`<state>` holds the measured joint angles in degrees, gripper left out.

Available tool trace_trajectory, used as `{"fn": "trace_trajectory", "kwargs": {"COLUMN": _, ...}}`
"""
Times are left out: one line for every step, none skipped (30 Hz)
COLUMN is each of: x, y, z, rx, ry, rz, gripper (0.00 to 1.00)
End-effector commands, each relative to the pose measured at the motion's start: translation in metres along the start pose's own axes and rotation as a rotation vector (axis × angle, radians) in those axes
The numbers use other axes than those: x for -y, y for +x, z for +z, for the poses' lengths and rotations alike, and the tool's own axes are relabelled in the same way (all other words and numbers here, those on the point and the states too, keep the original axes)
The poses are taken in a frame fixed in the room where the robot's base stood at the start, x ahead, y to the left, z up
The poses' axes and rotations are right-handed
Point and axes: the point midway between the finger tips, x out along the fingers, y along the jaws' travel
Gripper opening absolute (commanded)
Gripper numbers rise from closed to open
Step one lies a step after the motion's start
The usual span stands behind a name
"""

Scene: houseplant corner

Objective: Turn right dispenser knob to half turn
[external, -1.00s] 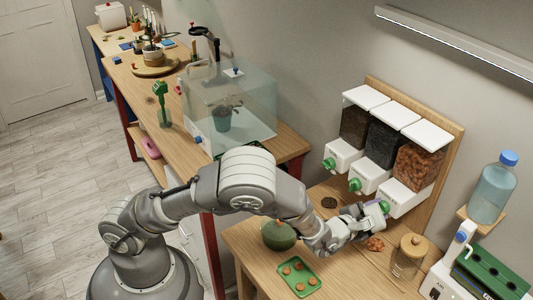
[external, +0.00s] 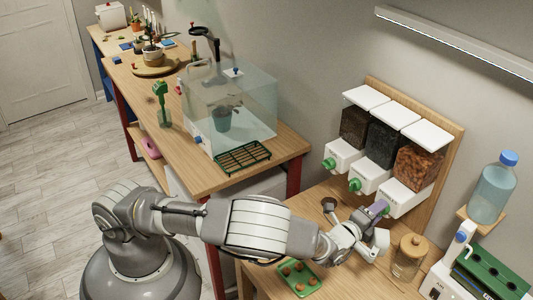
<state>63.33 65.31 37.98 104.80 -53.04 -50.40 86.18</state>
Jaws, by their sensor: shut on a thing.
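The right dispenser (external: 417,164) holds orange-brown chunks behind a clear front, with a white lid and a white lower housing (external: 404,198). Its green knob is almost wholly hidden by my gripper (external: 380,209), which is at the front of that housing and shut on the knob. The knob's exact angle cannot be read. The middle dispenser (external: 381,146) and left dispenser (external: 354,129) hold dark material, and their green knobs (external: 355,185) (external: 329,164) show clear of my gripper.
A lidded glass jar (external: 408,258) stands right of my gripper. A green tray (external: 297,276) with several brown pieces lies in front of my arm. A blue-capped bottle (external: 491,192) stands at far right. A clear glass case (external: 230,105) and green rack (external: 243,157) are on the left bench.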

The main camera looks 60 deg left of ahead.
Motion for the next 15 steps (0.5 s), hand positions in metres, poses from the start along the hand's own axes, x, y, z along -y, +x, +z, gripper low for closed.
{"fn": "trace_trajectory", "kwargs": {"x": 0.0006, "y": -0.0003, "z": -0.0016, "rx": 0.000, "ry": 0.043, "rz": -0.006, "gripper": 0.10}}
{"fn": "trace_trajectory", "kwargs": {"x": 0.0003, "y": -0.0002, "z": -0.0013, "rx": 0.003, "ry": 0.071, "rz": -0.009, "gripper": 0.10}}
{"fn": "trace_trajectory", "kwargs": {"x": 0.0000, "y": -0.0002, "z": -0.0014, "rx": 0.005, "ry": 0.107, "rz": -0.013, "gripper": 0.10}}
{"fn": "trace_trajectory", "kwargs": {"x": -0.0002, "y": -0.0004, "z": -0.0018, "rx": 0.006, "ry": 0.133, "rz": -0.015, "gripper": 0.10}}
{"fn": "trace_trajectory", "kwargs": {"x": -0.0003, "y": -0.0004, "z": -0.0019, "rx": 0.008, "ry": 0.158, "rz": -0.018, "gripper": 0.10}}
{"fn": "trace_trajectory", "kwargs": {"x": -0.0005, "y": -0.0001, "z": -0.0015, "rx": 0.012, "ry": 0.192, "rz": -0.023, "gripper": 0.10}}
{"fn": "trace_trajectory", "kwargs": {"x": -0.0007, "y": -0.0001, "z": -0.0013, "rx": 0.014, "ry": 0.216, "rz": -0.025, "gripper": 0.10}}
{"fn": "trace_trajectory", "kwargs": {"x": -0.0009, "y": -0.0002, "z": -0.0015, "rx": 0.016, "ry": 0.239, "rz": -0.028, "gripper": 0.10}}
{"fn": "trace_trajectory", "kwargs": {"x": -0.0009, "y": -0.0003, "z": -0.0018, "rx": 0.017, "ry": 0.268, "rz": -0.031, "gripper": 0.10}}
{"fn": "trace_trajectory", "kwargs": {"x": -0.0010, "y": -0.0002, "z": -0.0018, "rx": 0.019, "ry": 0.290, "rz": -0.033, "gripper": 0.10}}
{"fn": "trace_trajectory", "kwargs": {"x": -0.0012, "y": -0.0001, "z": -0.0017, "rx": 0.020, "ry": 0.310, "rz": -0.035, "gripper": 0.10}}
{"fn": "trace_trajectory", "kwargs": {"x": -0.0017, "y": -0.0001, "z": -0.0016, "rx": 0.022, "ry": 0.335, "rz": -0.037, "gripper": 0.10}}
{"fn": "trace_trajectory", "kwargs": {"x": -0.0018, "y": -0.0001, "z": -0.0016, "rx": 0.024, "ry": 0.353, "rz": -0.039, "gripper": 0.10}}
{"fn": "trace_trajectory", "kwargs": {"x": -0.0017, "y": 0.0000, "z": -0.0016, "rx": 0.025, "ry": 0.369, "rz": -0.041, "gripper": 0.10}}
{"fn": "trace_trajectory", "kwargs": {"x": -0.0015, "y": 0.0000, "z": -0.0016, "rx": 0.027, "ry": 0.390, "rz": -0.044, "gripper": 0.10}}
